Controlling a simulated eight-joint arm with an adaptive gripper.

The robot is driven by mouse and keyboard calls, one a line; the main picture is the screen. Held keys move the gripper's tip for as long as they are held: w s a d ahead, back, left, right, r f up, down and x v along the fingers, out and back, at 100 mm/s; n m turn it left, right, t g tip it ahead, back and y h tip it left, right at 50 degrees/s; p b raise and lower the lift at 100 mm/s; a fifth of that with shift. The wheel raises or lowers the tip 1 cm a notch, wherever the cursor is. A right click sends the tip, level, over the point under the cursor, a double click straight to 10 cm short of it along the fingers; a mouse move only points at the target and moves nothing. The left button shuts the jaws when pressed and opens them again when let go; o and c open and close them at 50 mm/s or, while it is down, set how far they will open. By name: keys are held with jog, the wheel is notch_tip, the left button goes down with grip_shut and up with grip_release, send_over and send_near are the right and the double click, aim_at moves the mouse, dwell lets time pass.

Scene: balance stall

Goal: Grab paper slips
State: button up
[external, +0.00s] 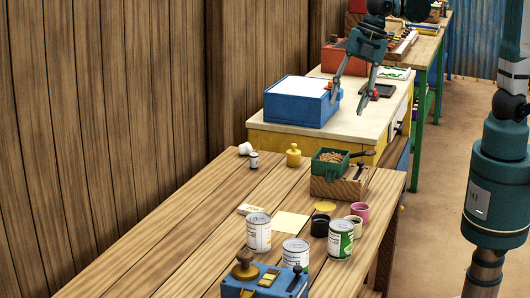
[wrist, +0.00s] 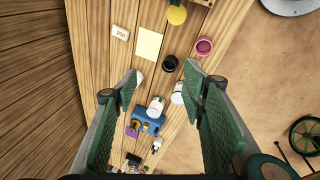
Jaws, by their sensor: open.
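The likeliest paper slips are a flat pale-yellow sheet or stack (external: 291,223) on the plank table, behind the cans in the external view. It also shows in the wrist view (wrist: 149,44), beyond my fingers and left of the black cup; I cannot tell whether it is one sheet or several. My gripper (external: 348,104) is open and empty. In the external view it hangs high in front of the blue box and dark tray, apart from the sheet. In the wrist view my gripper's fingers (wrist: 161,76) are spread wide, with table objects well below them.
A white block marked 200 (wrist: 121,32) lies beside the sheet. A black cup (external: 320,225), a pink cup (external: 361,212) and several cans (external: 258,234) stand close by. A blue device (external: 265,284) is at the front. The table's left part is clear.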

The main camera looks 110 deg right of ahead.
jog(key=w+d+f+n+g, duration=0.1)
jog(key=w+d+f+n, duration=0.2)
jog(key=w+f, duration=0.3)
jog(key=w+d+f+n+g, duration=0.1)
jog(key=w+d+f+n, duration=0.2)
jog(key=w, duration=0.6)
jog(key=n+g, duration=0.2)
jog(key=n, duration=0.6)
send_over(252, 209)
jog(key=shift+s+f, duration=0.1)
jog(key=shift+f, duration=8.05)
jog(key=shift+f, duration=1.25)
jog(key=shift+d+f, duration=0.15)
jog(key=shift+f, duration=2.45)
